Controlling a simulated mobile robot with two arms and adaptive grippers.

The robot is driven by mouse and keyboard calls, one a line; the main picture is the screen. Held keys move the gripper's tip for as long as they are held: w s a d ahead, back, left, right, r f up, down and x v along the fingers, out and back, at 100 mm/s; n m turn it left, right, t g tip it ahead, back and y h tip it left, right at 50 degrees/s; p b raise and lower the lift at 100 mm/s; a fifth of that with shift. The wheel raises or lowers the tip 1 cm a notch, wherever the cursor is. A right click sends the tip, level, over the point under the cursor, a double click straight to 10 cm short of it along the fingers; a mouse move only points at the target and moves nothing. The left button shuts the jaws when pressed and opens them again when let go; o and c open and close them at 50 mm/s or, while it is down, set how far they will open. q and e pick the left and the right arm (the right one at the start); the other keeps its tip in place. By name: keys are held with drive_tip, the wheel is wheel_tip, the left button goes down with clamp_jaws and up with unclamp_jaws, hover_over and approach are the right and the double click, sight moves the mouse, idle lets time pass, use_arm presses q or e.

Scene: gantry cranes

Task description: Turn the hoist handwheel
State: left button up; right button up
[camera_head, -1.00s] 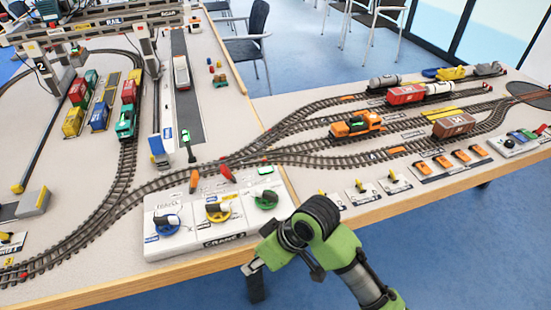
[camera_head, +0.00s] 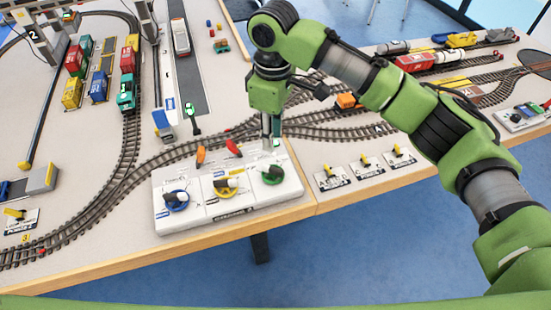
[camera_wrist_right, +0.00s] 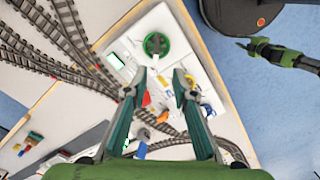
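The white crane control panel (camera_head: 240,211) carries a blue handwheel (camera_head: 176,200), a yellow one (camera_head: 226,187) and a green one (camera_head: 272,174). I cannot read which is labelled hoist. My right gripper (camera_head: 271,140) points down just behind and above the green wheel. In the right wrist view my right gripper (camera_wrist_right: 154,88) is open and empty. The green wheel (camera_wrist_right: 157,44) lies beyond its fingertips, with its dark knob visible. My left gripper is outside the head view. A green arm part at the upper right of the wrist view may be mine; its fingers are unclear.
An orange lever (camera_head: 201,156) and a red lever (camera_head: 233,148) stand on the panel's back edge. Tracks with wagons lie behind. Small yellow-lever switches (camera_head: 367,164) stand right of the panel. The table's front edge (camera_head: 200,237) is close.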

sight(275, 168)
drive_tip(key=f, duration=0.4)
drive_tip(key=f+p, duration=0.1)
drive_tip(key=f, duration=0.7)
drive_tip(key=shift+w+d+f, duration=0.25)
drive_tip(key=shift+f, duration=0.15)
clamp_jaws()
